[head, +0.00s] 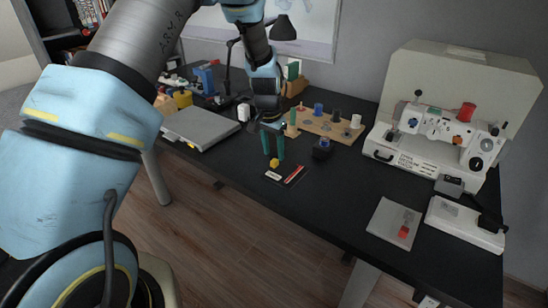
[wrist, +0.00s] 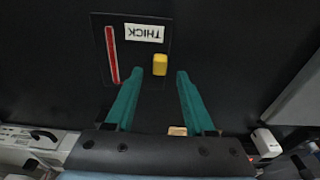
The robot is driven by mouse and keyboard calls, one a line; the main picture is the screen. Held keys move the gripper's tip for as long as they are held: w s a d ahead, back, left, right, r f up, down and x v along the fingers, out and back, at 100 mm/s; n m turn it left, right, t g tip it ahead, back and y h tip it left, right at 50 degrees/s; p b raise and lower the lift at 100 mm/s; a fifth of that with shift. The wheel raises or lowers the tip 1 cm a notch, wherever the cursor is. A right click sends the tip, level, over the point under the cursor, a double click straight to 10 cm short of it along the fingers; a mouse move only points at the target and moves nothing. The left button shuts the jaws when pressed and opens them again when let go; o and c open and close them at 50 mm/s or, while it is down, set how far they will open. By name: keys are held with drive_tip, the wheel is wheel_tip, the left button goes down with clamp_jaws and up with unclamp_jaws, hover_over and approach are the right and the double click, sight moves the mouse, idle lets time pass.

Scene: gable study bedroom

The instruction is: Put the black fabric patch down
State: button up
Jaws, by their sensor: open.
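A flat dark patch (head: 284,174) lies on the black desk; I take it to be the black fabric patch. It carries a white label reading THICK, a red stripe and a small yellow block (head: 274,163). In the wrist view the patch (wrist: 128,58) is ahead of my fingertips, with the yellow block (wrist: 160,64) at its near right edge. My gripper (head: 273,156) is open above the patch's left end. In the wrist view its green fingers (wrist: 156,74) stand apart with nothing between them, the yellow block just beyond the gap.
A wooden board with spools (head: 325,122) and a dark jar (head: 321,149) stand behind and right of the gripper. A sewing machine (head: 440,135) and a grey plate (head: 394,222) are at right. Desk between is clear.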

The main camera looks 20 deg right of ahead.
wheel_tip(320, 180, up, 9)
drive_tip(key=a+b, duration=0.1)
drive_tip(key=a+r+n, duration=0.3)
drive_tip(key=a, duration=1)
drive_tip(key=s+a+n, duration=0.4)
drive_tip(key=s+a, duration=0.1)
drive_tip(key=a, duration=0.6)
drive_tip(key=s+a+n+t+y, duration=0.1)
drive_tip(key=s+a+n, duration=0.3)
drive_tip(key=a, duration=0.7)
drive_tip(key=shift+s+a+r, duration=0.25)
drive_tip(key=shift+s+r, duration=0.1)
drive_tip(key=shift+s, duration=0.6)
